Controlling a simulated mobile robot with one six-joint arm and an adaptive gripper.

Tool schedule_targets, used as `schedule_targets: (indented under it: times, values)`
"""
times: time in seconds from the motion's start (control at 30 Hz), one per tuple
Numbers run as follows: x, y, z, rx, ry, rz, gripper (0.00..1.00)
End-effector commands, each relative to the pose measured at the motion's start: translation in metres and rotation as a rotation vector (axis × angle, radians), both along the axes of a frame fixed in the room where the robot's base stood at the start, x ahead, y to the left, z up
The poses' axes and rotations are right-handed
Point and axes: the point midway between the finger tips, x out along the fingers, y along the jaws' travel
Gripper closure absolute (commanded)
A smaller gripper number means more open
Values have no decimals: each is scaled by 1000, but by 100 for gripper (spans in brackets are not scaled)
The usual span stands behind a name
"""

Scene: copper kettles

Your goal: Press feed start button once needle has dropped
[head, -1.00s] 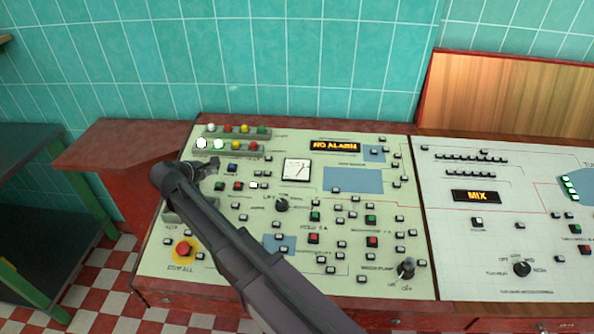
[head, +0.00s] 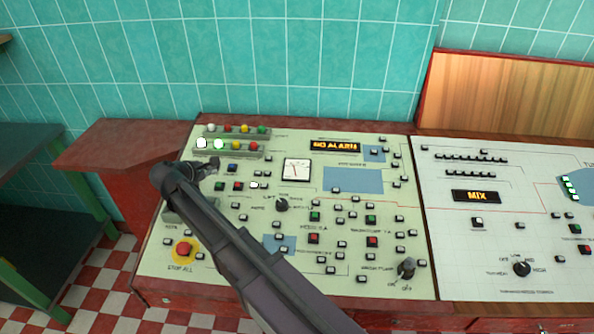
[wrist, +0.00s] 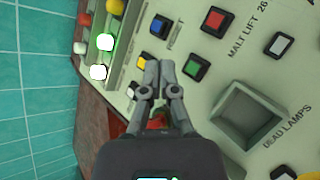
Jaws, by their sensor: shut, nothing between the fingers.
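My gripper (head: 208,165) is shut and empty above the upper left of the cream control panel (head: 350,270). In the wrist view my gripper (wrist: 158,68) has its fingertips between a yellow button (wrist: 144,63) and a green button (wrist: 195,67); contact cannot be told. A red button (wrist: 214,19) sits beyond the green one, by the label "MALT LIFT" and a number. A blue button (wrist: 160,27) is ahead of the fingertips. The white dial gauge (head: 296,170) shows a thin needle near upright, leaning slightly left. I cannot read which button is feed start.
Lamp rows (head: 230,146) stand at the panel's upper left, one white and one green lit. The display (head: 334,146) reads "NO ALARM". A red stop-all button (head: 184,249) sits at lower left. A recessed square box (wrist: 247,113) lies right of my gripper.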

Motion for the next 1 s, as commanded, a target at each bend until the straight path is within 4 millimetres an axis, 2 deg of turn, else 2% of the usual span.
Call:
schedule_targets:
  times: [0.77, 0.87, 1.0]
  values:
    - [0, -2, 0, 3, 1, -4, 100]
    - [1, -9, -2, 15, 5, -18, 100]
    - [3, -32, -7, 57, 20, -70, 100]
